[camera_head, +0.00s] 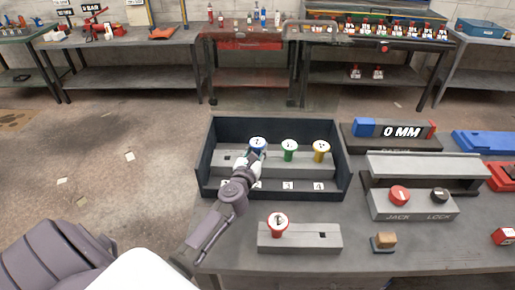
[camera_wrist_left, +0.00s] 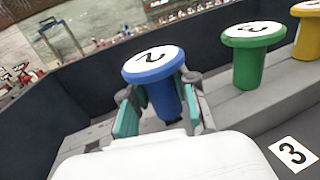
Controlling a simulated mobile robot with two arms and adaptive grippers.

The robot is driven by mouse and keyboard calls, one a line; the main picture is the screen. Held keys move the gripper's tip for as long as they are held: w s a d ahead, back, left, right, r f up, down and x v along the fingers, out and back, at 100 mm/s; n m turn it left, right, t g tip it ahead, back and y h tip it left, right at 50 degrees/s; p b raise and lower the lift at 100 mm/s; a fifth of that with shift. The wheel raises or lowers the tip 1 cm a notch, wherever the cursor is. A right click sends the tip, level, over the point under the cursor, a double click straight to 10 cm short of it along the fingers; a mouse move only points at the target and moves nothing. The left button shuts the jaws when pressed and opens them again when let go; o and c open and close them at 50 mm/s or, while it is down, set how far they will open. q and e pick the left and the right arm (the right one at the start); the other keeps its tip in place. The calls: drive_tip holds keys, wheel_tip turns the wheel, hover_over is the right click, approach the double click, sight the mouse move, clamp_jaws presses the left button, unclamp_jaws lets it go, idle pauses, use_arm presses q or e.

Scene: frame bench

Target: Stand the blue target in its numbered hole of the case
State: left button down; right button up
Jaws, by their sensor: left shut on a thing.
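The blue target (camera_head: 258,143), a flanged peg with a white top marked 2, is at the grey stepped block inside the dark case (camera_head: 342,178). My left gripper (camera_head: 257,157) is shut on its stem from the front. In the left wrist view the blue target (camera_wrist_left: 155,65) stands between the two teal-padded fingers (camera_wrist_left: 158,112). Its lower end is hidden by the gripper, so I cannot tell if it sits in a hole. The green target (camera_head: 289,147) and yellow target (camera_head: 321,148) stand upright to its right. My right gripper is not in view.
A red target (camera_head: 278,221) stands on a grey block (camera_head: 300,238) in front of the case. A jack and lock panel (camera_head: 415,206) and a 0 MM display (camera_head: 402,132) are at the right. An empty hole shows left of the blue target.

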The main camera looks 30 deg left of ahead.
use_arm(q)
drive_tip(key=shift+f+b, duration=0.3)
drive_tip(key=shift+f, duration=0.05)
drive_tip(key=c, duration=0.8)
unclamp_jaws()
drive_tip(key=v, duration=1.2)
drive_tip(key=shift+r, duration=0.1)
